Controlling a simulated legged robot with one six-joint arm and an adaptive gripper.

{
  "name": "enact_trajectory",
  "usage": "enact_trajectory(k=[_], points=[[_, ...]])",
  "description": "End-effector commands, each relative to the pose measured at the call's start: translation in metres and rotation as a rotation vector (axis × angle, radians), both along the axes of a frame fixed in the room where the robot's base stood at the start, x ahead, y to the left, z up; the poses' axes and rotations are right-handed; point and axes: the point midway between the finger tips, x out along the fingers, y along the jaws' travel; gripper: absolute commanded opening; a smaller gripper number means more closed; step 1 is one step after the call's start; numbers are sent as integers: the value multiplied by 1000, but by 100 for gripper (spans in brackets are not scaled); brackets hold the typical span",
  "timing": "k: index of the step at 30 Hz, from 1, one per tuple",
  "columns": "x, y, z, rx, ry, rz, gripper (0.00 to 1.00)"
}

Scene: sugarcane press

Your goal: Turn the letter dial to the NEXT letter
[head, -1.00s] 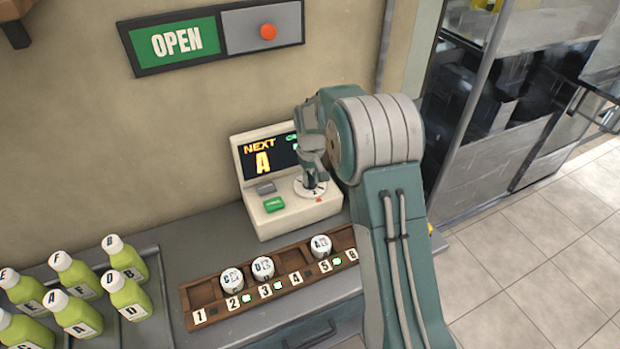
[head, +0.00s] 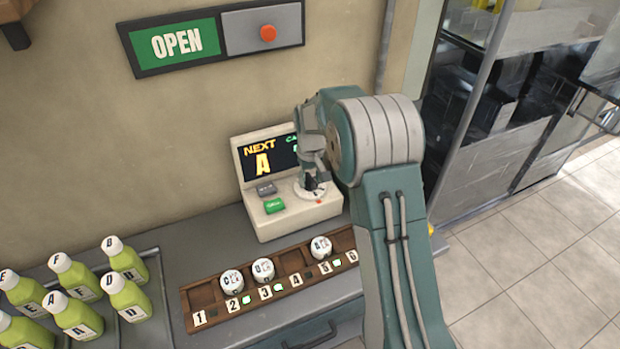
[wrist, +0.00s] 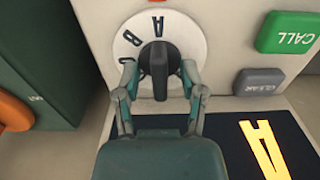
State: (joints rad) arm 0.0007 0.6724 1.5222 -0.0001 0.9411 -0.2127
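The letter dial (wrist: 190,30) is a white disc with black letters on the grey-white console (head: 262,222). Its dark knob (wrist: 159,70) stands upright in the wrist view. The letter A is at the top of the disc there, with B and another letter down its left side.
Green CALL (wrist: 288,33) and grey CLEAR (wrist: 259,82) buttons sit beside the dial. A wooden rack (head: 205,295) with numbered slots and three lettered white caps stands in front of the console. Several lettered green bottles (head: 128,298) stand at left. An OPEN sign (head: 177,41) hangs above.

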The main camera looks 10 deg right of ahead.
Motion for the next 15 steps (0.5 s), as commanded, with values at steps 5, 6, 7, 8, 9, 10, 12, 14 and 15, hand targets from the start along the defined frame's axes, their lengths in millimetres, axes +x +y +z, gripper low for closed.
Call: enact_trajectory(k=[5,6,7,8,9,10,12,14,15], points=[[-1,0,2,0,2,0,53],[-1,0,6,0,2,-1,53],[0,0,9,0,1,-1,53],[0,0,13,0,0,0,53],[0,0,20,0,-1,-1,53],[0,0,26,0,-1,0,53],[0,0,40,0,-1,0,53],[1,0,54,-1,-2,0,53],[1,0,62,-1,-2,0,53]])
